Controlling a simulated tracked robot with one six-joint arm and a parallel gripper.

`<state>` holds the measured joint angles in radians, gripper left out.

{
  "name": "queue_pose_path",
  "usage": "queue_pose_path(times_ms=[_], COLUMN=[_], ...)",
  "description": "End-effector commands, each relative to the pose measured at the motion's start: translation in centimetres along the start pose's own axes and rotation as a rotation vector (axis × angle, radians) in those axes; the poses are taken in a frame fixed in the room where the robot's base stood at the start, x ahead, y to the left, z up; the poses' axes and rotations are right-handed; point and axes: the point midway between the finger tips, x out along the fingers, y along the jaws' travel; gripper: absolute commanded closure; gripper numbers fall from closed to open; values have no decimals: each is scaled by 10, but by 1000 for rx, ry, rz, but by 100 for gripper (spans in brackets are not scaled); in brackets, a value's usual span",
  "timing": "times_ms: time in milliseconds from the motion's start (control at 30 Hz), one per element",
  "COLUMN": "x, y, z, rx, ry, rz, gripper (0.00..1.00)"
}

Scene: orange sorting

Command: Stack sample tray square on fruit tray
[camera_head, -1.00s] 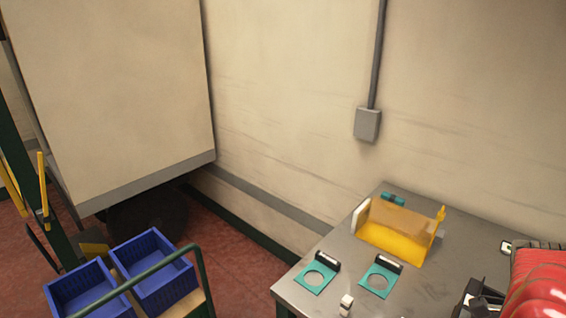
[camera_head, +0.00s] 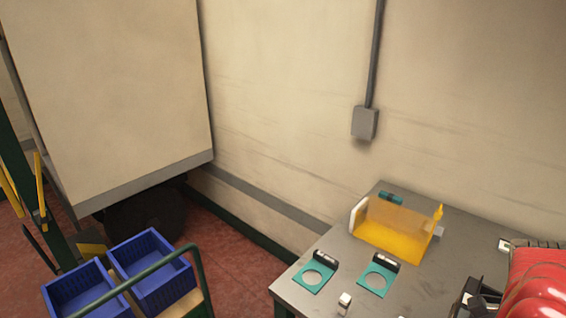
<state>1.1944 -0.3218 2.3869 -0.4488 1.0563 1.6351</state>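Two blue open-topped trays, a left one (camera_head: 62,305) and a right one (camera_head: 172,290), sit side by side on a cart at the lower left. They are apart from each other, neither on top of the other, and the left one is cut by the bottom edge. I cannot tell whether either is the sample tray or the fruit tray. A see-through yellow-orange bin (camera_head: 390,240) stands on the metal table. A red part, likely my arm, fills the lower right corner. Black and silver parts beside it may belong to my gripper, but its fingers cannot be made out.
The metal table (camera_head: 455,275) carries two teal plates with round holes, a left one (camera_head: 302,284) and a right one (camera_head: 364,285), and a small white block (camera_head: 344,300). A green cart rail (camera_head: 130,285) crosses in front of the blue trays. Red floor lies between cart and table.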

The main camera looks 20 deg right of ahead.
Motion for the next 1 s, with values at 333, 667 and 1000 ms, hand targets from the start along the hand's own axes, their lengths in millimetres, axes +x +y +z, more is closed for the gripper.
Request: queue_pose_path(times_ms=[333, 667, 1000], x=[3, 6, 8], y=[0, 0, 0], z=[1, 2, 3], rx=[0, 0, 0], ry=[0, 0, 0], rz=[0, 0, 0], gripper=[100, 100, 100])
